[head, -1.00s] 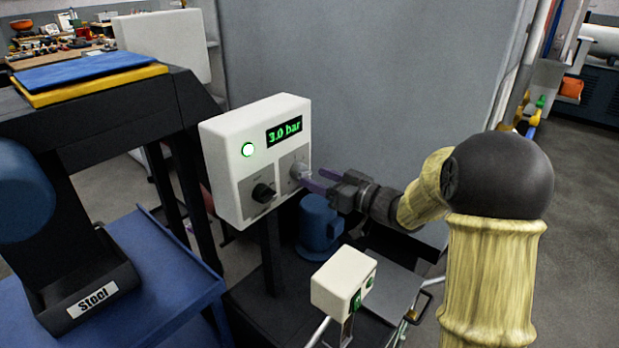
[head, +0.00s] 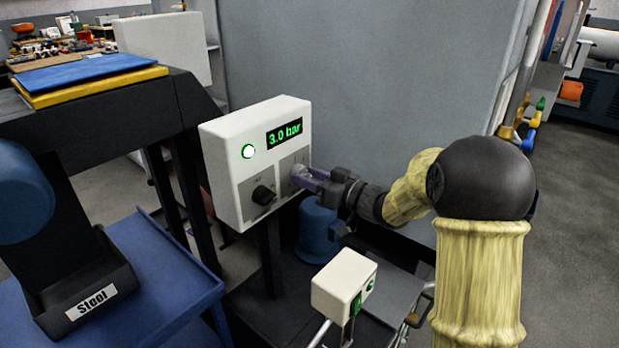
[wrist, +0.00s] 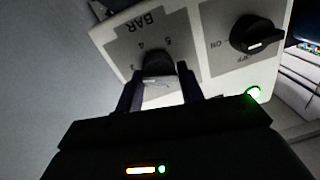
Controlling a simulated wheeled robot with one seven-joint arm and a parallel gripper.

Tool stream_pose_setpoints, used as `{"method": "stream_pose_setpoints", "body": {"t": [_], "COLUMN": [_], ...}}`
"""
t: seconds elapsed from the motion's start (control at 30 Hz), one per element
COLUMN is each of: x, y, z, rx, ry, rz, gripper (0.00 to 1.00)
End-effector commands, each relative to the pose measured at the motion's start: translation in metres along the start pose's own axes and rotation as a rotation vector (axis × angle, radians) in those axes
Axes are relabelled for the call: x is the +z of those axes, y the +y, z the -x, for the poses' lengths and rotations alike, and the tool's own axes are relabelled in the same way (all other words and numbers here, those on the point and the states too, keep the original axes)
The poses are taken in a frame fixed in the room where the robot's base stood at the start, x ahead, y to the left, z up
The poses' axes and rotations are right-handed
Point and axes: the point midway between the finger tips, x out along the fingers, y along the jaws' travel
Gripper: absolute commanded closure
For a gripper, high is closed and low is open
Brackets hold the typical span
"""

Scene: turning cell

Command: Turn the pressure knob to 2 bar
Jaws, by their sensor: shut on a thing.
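The white control box (head: 228,168) stands left of my arm in the head view, with a green display (head: 284,132) reading 3.0 bar. The pressure knob (wrist: 158,66) shows in the wrist view under the word BAR, dark and round, partly hidden between my fingers. My gripper (head: 308,178) reaches the right-hand plate of the box; it also shows in the wrist view (wrist: 160,84), shut on the pressure knob with one finger on each side. The knob's pointer is hard to make out.
A black ON/OFF switch (head: 263,194) sits left of the pressure knob, and a lit green lamp (head: 248,150) is above it. A small white box with green buttons (head: 342,284) stands below my arm. A blue motor-like body (head: 316,228) is under the control box.

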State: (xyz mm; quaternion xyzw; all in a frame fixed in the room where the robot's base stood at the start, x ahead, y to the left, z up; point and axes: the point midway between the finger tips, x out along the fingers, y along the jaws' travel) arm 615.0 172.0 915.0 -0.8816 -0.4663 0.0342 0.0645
Motion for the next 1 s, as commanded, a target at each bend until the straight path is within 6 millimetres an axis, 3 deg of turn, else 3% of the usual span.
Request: {"method": "stream_pose_setpoints", "body": {"t": [0.37, 1.0], "x": [0.0005, 0.0009], "y": [0.0014, 0.0013], "z": [0.0007, 0.0008], "rx": [0.003, 0.011], "ry": [-0.008, -0.043], "rz": [0.125, 0.678], "gripper": [0.85, 0.85]}}
